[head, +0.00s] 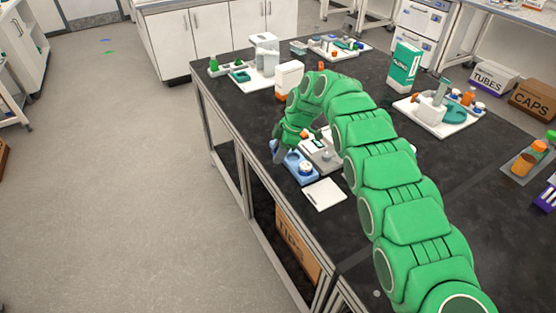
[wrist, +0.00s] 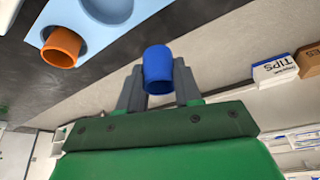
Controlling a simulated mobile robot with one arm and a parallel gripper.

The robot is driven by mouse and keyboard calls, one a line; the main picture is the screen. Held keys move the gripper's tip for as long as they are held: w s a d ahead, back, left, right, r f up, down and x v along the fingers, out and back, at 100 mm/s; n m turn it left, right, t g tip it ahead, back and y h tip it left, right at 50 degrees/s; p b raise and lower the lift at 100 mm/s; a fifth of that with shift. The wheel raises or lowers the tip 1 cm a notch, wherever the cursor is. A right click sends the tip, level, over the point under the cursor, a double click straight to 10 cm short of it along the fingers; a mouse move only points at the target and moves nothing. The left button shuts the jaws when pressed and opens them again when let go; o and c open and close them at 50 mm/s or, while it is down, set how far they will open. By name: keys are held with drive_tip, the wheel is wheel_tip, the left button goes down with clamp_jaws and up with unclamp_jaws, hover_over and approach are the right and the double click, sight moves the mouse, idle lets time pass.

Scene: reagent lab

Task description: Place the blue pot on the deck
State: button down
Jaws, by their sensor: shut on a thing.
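My gripper (wrist: 158,88) is shut on the blue pot (wrist: 157,66), which sits between the two grey fingers in the wrist view. In the head view my gripper (head: 276,150) is at the left edge of the black bench, beside a light blue tray (head: 290,160) that may be the deck. The tray also shows in the wrist view (wrist: 66,17), with round recesses and an orange pot (wrist: 62,46) at its edge. The held pot appears apart from the tray. In the head view my arm and gripper hide most of the pot and part of the tray.
A white pad (head: 324,195) lies in front of the tray. A grey-white device (head: 321,157) stands close behind it. A white-orange box (head: 288,78) and a green-white carton (head: 403,66) stand farther back. Open floor lies left of the bench (head: 215,100).

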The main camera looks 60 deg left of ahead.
sight(278, 168)
drive_tip(key=shift+w+a+f, duration=0.1)
drive_tip(key=shift+a+f, duration=0.15)
drive_tip(key=shift+f, duration=0.2)
drive_tip(key=shift+a, duration=0.1)
drive_tip(key=shift+w+a+f, duration=0.15)
drive_tip(key=shift+a+f, duration=0.1)
drive_tip(key=shift+f, duration=1.65)
drive_tip(key=shift+d+f, duration=0.1)
drive_tip(key=shift+f, duration=0.05)
drive_tip(key=c, duration=0.8)
unclamp_jaws()
